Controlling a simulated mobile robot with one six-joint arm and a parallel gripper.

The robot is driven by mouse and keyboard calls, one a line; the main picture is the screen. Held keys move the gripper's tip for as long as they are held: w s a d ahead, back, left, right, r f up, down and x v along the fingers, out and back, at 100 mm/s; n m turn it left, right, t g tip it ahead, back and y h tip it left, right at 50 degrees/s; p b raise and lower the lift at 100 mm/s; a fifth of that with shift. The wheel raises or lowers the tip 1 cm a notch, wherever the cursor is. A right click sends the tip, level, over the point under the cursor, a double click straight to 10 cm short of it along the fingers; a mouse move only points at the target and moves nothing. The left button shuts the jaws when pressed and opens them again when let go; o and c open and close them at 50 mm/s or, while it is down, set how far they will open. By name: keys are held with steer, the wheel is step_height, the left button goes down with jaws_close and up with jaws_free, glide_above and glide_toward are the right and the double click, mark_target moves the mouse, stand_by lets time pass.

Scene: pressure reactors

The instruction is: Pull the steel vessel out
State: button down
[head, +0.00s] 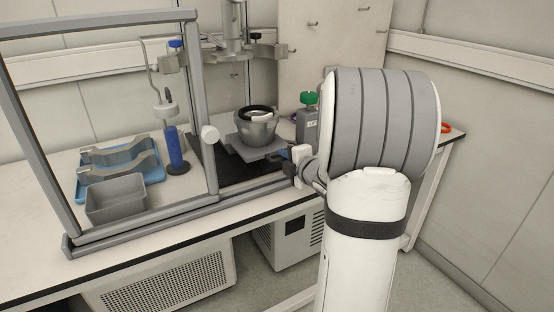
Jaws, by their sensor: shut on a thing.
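The steel vessel (256,131) is a round grey pot with a black ring at its top and something white inside the opening. It stands upright on a flat grey plate (250,153) inside the framed enclosure. My gripper (289,162) is at the plate's right front, below and to the right of the vessel and apart from the vessel's wall. It appears shut on the edge of the plate; the fingertips are small and partly hidden, so the exact contact is unclear.
A grey metal frame (205,120) surrounds the vessel's area. A clamp head (235,48) hangs above. A green-topped grey bottle (308,122) stands close behind my gripper. A blue cylinder (175,148), blue tray (150,178) and grey bin (116,199) are at left. The bench front is clear.

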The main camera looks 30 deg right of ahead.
steer(key=c, duration=1.6)
jaws_free()
steer(key=shift+d, duration=0.35)
steer(key=shift+c, duration=0.2)
steer(key=shift+o, duration=0.2)
steer(key=shift+a, duration=0.15)
steer(key=v, duration=0.7)
steer(key=shift+s+p, duration=0.35)
steer(key=shift+s, duration=0.05)
steer(key=shift+r, duration=0.1)
